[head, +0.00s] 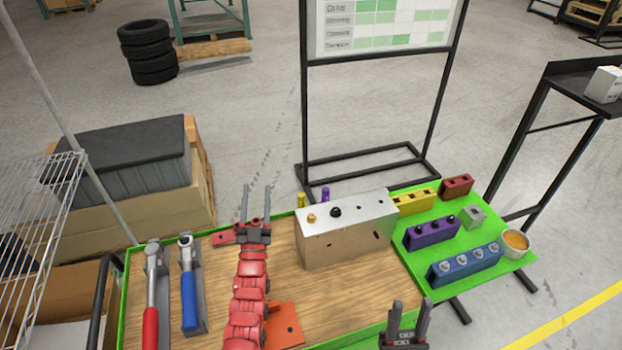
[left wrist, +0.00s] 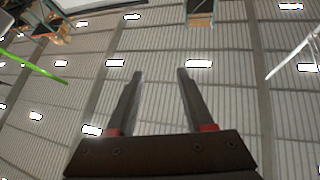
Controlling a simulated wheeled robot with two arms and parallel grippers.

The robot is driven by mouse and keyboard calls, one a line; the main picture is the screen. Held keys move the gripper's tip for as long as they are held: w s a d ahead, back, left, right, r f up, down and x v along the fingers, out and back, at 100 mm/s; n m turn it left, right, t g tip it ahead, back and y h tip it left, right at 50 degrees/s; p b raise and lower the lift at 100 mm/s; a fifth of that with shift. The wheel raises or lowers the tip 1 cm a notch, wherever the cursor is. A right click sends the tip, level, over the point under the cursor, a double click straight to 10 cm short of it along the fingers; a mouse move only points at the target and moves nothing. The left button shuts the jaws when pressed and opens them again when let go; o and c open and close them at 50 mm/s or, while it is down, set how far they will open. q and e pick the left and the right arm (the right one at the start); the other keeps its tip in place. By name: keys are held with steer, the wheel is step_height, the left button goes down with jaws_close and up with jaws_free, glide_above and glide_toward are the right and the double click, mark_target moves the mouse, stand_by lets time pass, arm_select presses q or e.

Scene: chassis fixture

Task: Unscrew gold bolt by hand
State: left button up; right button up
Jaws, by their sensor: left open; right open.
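A gold bolt (head: 311,218) stands on the top face of a silver metal block (head: 345,245), near its left end. A black bolt (head: 336,212) sits to its right on the same face. My left gripper (head: 256,190) is open and empty, to the left of the block and apart from the gold bolt, its fingers pointing up and away. The left wrist view shows its two fingers (left wrist: 159,72) spread against the ceiling, with no bolt in sight. My right gripper (head: 412,305) is open and empty at the front edge of the table, in front of the block.
A wooden bench top (head: 215,275) carries a red-handled tool (head: 151,300) and a blue-handled tool (head: 189,290) at left. A green mat (head: 415,265) at right holds yellow, red, purple (head: 431,233) and blue (head: 465,264) holders and a cup (head: 515,242). Bare wood lies before the block.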

arm_select(q)
steer(key=w+d+f+m+g+h+p, duration=0.1)
steer(key=w+d+f+m+g, duration=0.2)
steer(key=w+d+g, duration=0.45)
steer(key=w+d+f+m+g+h+p, duration=0.1)
steer(key=w+d+f+m+g+p, duration=0.2)
steer(key=w, duration=0.7)
steer(key=s+d+r+m+g, duration=0.1)
steer(key=s+r+m+g, duration=0.1)
steer(key=s+g, duration=0.2)
steer(key=s+d+r+m+g+y, duration=0.1)
steer(key=s+r+m+g, duration=0.1)
steer(key=s+g, duration=0.3)
steer(key=s+d+r+m+g+y+p, duration=0.1)
steer(key=s+r+g, duration=0.3)
steer(key=s, duration=0.4)
steer(key=shift+s+d+m+g, duration=0.1)
steer(key=shift+s+m+g, duration=0.05)
steer(key=shift+m+g, duration=0.4)
step_height(320, 180, down, 4)
steer(key=shift+f+b, duration=0.1)
steer(key=shift+b, duration=0.45)
steer(key=shift+f, duration=0.2)
